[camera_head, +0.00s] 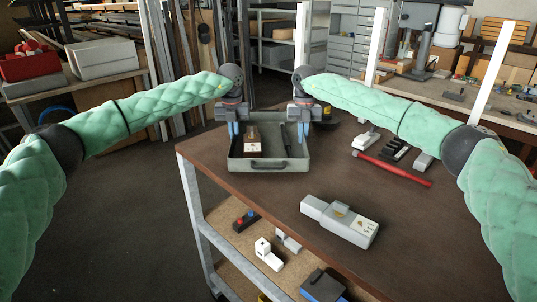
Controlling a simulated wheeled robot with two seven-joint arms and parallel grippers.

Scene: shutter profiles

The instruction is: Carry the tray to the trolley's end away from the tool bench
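The tray (268,165) is a shallow grey-green box with a dark handle on its near side. It is level, over the far left part of the brown trolley top (290,195). A brown and white item (252,147) and a thin dark tool (284,138) lie inside it. My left gripper (233,132) is at the tray's left wall, its blue fingers close together over the rim. My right gripper (303,133) is at the right wall in the same way. I cannot tell whether the tray's underside touches the trolley.
A grey device (341,220) lies on the trolley's near part. A red bar (392,168) and several small items lie at the right. The lower shelf (238,215) holds several parts. A bench (480,100) with a drill press (430,45) stands behind right. Open floor (110,220) lies left.

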